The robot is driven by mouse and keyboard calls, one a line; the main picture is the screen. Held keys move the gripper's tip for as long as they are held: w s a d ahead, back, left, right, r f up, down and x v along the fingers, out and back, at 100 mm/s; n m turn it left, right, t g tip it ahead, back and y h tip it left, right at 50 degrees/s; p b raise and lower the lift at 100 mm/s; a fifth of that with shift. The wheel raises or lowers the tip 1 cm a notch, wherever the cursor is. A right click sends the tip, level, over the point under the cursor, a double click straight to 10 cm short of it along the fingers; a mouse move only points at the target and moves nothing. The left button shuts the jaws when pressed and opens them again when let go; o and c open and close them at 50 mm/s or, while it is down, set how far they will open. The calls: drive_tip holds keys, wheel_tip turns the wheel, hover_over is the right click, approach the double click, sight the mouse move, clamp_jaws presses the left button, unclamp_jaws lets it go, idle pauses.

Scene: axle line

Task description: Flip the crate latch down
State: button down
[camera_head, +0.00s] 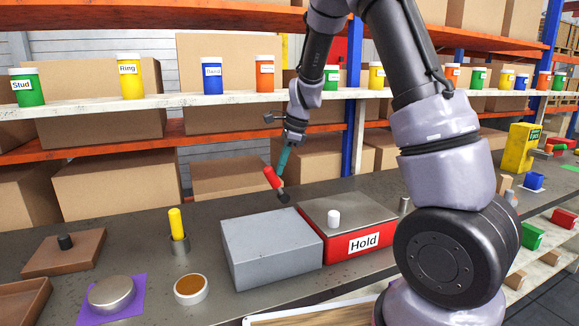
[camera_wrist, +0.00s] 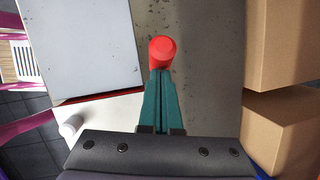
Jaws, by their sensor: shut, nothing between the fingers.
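The crate latch is a red handle (camera_head: 271,177) on a small dark base (camera_head: 283,198), behind the grey crate (camera_head: 270,248). The handle leans up and to the left in the head view. In the wrist view the round red end of the handle (camera_wrist: 162,49) lies just beyond my fingertips. My gripper (camera_head: 280,170) has teal fingers, closed together and empty, close beside the upper part of the handle. It also shows in the wrist view (camera_wrist: 160,74). I cannot tell whether the fingertips touch the handle. The grey crate top (camera_wrist: 75,45) is left of the fingers there.
A red box labelled Hold (camera_head: 345,246) with a white knob (camera_head: 333,218) stands right of the grey crate. A yellow peg (camera_head: 176,223), a round metal lid (camera_head: 111,293) and a brown-filled dish (camera_head: 191,289) are on the left. Cardboard boxes (camera_head: 116,190) stand behind the bench.

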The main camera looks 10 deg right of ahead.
drive_tip(key=shift+s+a+f, duration=0.15)
drive_tip(key=shift+a+f, duration=0.05)
drive_tip(key=shift+a, duration=0.45)
drive_tip(key=shift+s+a+f, duration=0.15)
drive_tip(key=shift+a+f, duration=0.1)
drive_tip(key=shift+a, duration=0.4)
drive_tip(key=shift+s+a+f, duration=0.15)
drive_tip(key=shift+a+f, duration=0.05)
drive_tip(key=shift+a, duration=0.45)
drive_tip(key=shift+a+f, duration=0.1)
drive_tip(key=shift+a, duration=0.1)
drive_tip(key=shift+s+a+f, duration=0.1)
drive_tip(key=shift+s+a, duration=0.1)
drive_tip(key=d+r, duration=0.3)
drive_tip(key=shift+d+r, duration=0.1)
drive_tip(key=shift+r, duration=0.1)
wheel_tip(320, 180, up, 10)
hover_over(266, 173)
drive_tip(key=s+d, duration=0.3)
drive_tip(key=shift+w+a+f, duration=0.15)
drive_tip(key=shift+w+a, duration=0.1)
